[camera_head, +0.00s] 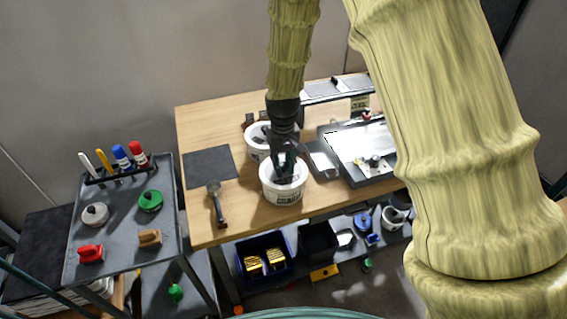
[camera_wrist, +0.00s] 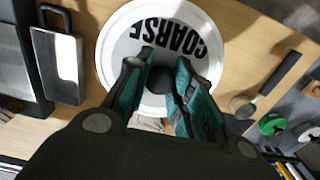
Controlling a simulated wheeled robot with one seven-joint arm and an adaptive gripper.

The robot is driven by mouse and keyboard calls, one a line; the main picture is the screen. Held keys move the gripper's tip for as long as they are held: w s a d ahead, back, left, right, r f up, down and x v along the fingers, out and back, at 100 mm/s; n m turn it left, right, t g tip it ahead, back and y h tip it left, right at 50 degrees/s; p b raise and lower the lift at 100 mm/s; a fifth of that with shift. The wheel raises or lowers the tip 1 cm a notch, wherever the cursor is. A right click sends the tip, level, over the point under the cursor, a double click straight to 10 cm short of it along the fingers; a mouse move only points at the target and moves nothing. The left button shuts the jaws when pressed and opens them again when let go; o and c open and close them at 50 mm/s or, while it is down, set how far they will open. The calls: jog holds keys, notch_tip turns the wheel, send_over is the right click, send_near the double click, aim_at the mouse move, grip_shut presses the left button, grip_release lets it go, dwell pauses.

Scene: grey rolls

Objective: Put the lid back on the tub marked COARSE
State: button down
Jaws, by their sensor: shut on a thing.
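My gripper (camera_head: 286,170) is shut on the black knob (camera_wrist: 160,79) of a round white lid (camera_wrist: 120,50) with COARSE in black letters on top. In the head view the lid is at the top of the front white tub (camera_head: 284,195), which has dark lettering on its side. The tub stands upright near the table's front edge. I cannot tell whether the lid is fully seated on the rim or slightly above it. A second white tub (camera_head: 257,154) stands just behind, partly hidden by my arm.
A metal scoop (camera_head: 216,200) and dark mat (camera_head: 208,167) lie left of the tubs. A metal pan (camera_head: 322,159) and a grey tray unit (camera_head: 352,176) are close on the right. A side cart (camera_head: 125,240) with markers stands left. Bins are on the shelf below.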

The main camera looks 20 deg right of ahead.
dwell(0.4)
jog(key=c, duration=0.7)
grip_release()
jog(key=shift+r, duration=0.15)
jog(key=shift+r+p, duration=2.85)
jog(key=shift+r, duration=0.5)
grip_shut()
